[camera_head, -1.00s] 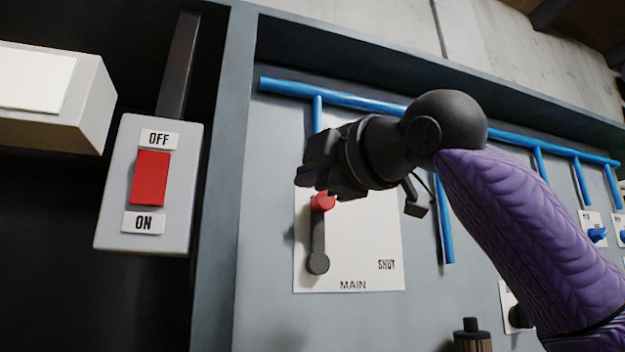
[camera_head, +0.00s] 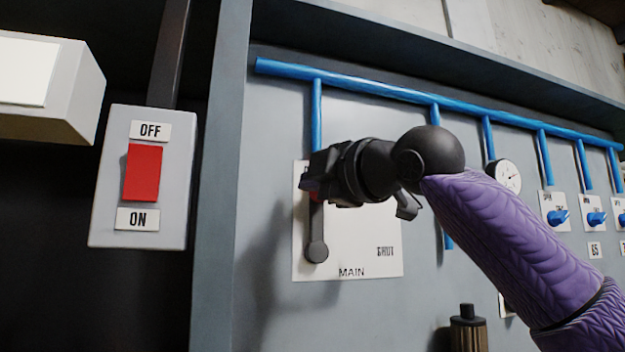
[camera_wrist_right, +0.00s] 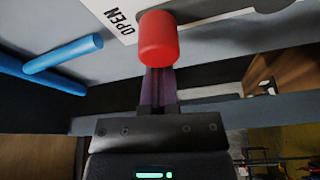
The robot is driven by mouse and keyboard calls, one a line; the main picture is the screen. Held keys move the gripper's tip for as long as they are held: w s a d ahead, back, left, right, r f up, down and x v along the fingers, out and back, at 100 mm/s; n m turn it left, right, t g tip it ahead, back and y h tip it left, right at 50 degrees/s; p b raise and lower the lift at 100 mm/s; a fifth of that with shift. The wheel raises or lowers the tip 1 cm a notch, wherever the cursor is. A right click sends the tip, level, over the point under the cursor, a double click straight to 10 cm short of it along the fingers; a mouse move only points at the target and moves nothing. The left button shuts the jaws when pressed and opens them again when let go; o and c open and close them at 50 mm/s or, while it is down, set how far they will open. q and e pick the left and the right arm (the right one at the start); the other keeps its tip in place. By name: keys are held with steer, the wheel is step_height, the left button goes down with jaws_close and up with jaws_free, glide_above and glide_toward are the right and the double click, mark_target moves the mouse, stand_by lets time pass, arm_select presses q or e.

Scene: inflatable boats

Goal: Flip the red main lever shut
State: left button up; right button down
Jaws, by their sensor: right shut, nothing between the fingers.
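The main lever (camera_head: 316,225) is a dark bar on a white plate (camera_head: 365,235) marked MAIN, with SHUT at the plate's right. The lever stands upright from its round pivot at the bottom. Its red knob is almost wholly hidden behind my gripper in the head view. In the wrist view the red knob (camera_wrist_right: 158,40) shows large, beside the word OPEN. My right gripper (camera_head: 310,187) is shut and empty, its purple fingers (camera_wrist_right: 158,90) pointing at the knob. The knob overlaps the fingertips in the picture; I cannot tell whether they touch. My left gripper is not in view.
A grey box with a red OFF/ON switch (camera_head: 143,172) is at the left, beside the panel's upright frame (camera_head: 215,190). A blue pipe (camera_head: 385,93) runs above the plate. A gauge (camera_head: 508,177) and small blue valves (camera_head: 596,218) are at the right.

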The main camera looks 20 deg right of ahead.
steer(key=shift+d+m, duration=0.3)
steer(key=shift+m, duration=0.2)
steer(key=d+f+m+t+h+b, duration=0.1)
steer(key=d+f+m+h+b, duration=0.1)
steer(key=m, duration=0.5)
steer(key=d+f+m+t+h+b, duration=0.1)
steer(key=d+f+m+h+b, duration=0.1)
steer(key=d+m, duration=0.3)
steer(key=d+f+m+t+h+b, duration=0.2)
steer(key=d+f+m+h+b, duration=0.1)
steer(key=m, duration=0.5)
steer(key=shift+w+d+f+m+b, duration=0.1)
steer(key=shift+w+d+m+b, duration=0.2)
steer(key=shift+b, duration=0.45)
steer(key=shift+s+d+f, duration=0.1)
steer(key=shift+f, duration=0.1)
